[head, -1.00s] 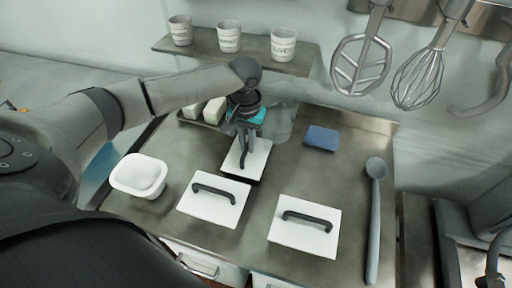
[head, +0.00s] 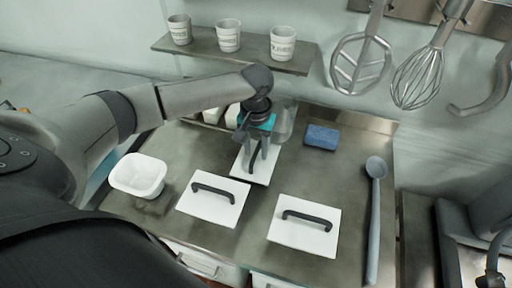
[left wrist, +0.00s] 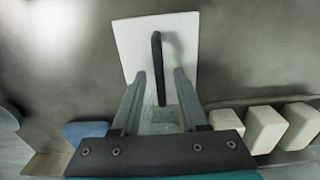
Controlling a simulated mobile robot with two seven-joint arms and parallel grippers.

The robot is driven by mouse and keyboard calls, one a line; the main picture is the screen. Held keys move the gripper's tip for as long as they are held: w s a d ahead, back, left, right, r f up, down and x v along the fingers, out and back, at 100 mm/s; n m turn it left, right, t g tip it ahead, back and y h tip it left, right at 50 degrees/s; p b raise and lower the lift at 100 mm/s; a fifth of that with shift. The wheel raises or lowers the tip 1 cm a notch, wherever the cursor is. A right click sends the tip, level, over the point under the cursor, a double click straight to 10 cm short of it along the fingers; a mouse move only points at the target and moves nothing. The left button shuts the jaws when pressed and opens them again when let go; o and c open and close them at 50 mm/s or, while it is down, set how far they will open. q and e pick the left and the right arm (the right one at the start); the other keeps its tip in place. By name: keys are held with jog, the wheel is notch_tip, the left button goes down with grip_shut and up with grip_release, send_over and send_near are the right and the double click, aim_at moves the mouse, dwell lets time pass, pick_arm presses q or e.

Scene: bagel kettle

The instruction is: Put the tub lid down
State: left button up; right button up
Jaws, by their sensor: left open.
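A white square lid (head: 243,169) with a dark bar handle lies flat at the back middle of the worktop. The left wrist view also shows this lid (left wrist: 135,45) and its handle (left wrist: 157,55). My left gripper (head: 262,155) is over it, pointing down. In the left wrist view its fingers (left wrist: 161,75) are spread, one on each side of the handle, with gaps to it. Two similar lids, one at front left (head: 207,208) and one at front right (head: 303,236), lie flat on the worktop. My right gripper is out of view.
A white tub (head: 138,175) stands at the left edge. A blue sponge (head: 322,137) and a long grey spoon (head: 374,220) lie to the right. A clear container (head: 285,122) and pale blocks (left wrist: 265,130) are close to the gripper. A shelf with cups (head: 230,50) is behind.

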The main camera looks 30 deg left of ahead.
aim_at(256, 151)
pick_arm(q)
jog(key=shift+r, duration=0.15)
notch_tip(256, 151, up, 12)
jog(key=p, duration=0.2)
dwell(1.5)
